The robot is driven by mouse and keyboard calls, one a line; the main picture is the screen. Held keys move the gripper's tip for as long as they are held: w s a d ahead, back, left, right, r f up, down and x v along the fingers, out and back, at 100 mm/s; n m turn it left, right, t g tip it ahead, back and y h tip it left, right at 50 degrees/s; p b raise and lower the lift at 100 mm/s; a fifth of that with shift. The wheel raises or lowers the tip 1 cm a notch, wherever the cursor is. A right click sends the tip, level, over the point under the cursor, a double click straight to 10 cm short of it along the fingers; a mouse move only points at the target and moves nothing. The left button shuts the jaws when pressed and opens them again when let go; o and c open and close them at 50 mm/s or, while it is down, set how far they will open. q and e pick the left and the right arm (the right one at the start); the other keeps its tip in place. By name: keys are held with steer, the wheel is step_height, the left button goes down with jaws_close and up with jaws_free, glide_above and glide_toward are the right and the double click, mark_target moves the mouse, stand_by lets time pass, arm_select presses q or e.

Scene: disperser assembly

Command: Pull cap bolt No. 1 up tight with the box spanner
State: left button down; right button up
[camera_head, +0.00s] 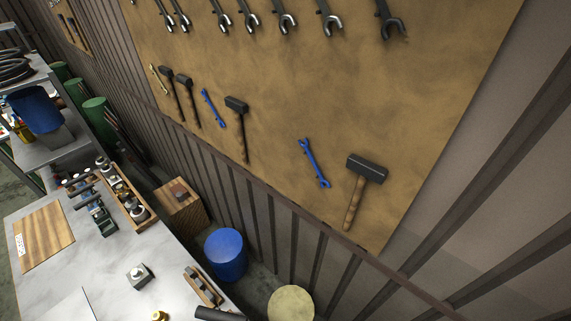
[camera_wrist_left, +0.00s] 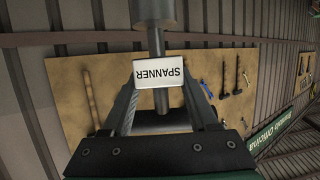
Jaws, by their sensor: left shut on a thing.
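My left gripper (camera_wrist_left: 160,84) is shut on the box spanner in the left wrist view. The box spanner has a white tag (camera_wrist_left: 160,73) lettered SPANNER, upside down in this view. Its grey shaft (camera_wrist_left: 157,42) runs up from the tag to a wider grey cylinder at the top edge. A dark part lies between the fingers below the tag. I cannot make out cap bolt No. 1 in either view, so I cannot tell how the spanner sits to it. My right gripper is not in view.
The grey bench (camera_head: 72,257) carries a wooden tray (camera_head: 122,196) of parts, a wooden board (camera_head: 43,237), a small metal block (camera_head: 139,275) and a brass-coloured part (camera_head: 159,316) at the bottom edge. A blue drum (camera_head: 226,254) stands beyond it. Tools hang on the wall board (camera_head: 290,90).

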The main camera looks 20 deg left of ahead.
arm_select(q)
steer(key=shift+w+d+r+m+h, duration=0.15)
steer(key=shift+d+r+m+h, duration=0.1)
steer(key=shift+r, duration=0.15)
steer(key=shift+w+d+r+m+h, duration=0.1)
steer(key=shift+d+r+m+h, duration=0.05)
steer(key=shift+r+m+h, duration=0.15)
steer(key=shift+d+r+m+h, duration=0.1)
steer(key=shift+m+h, duration=0.15)
steer(key=shift+h, duration=0.2)
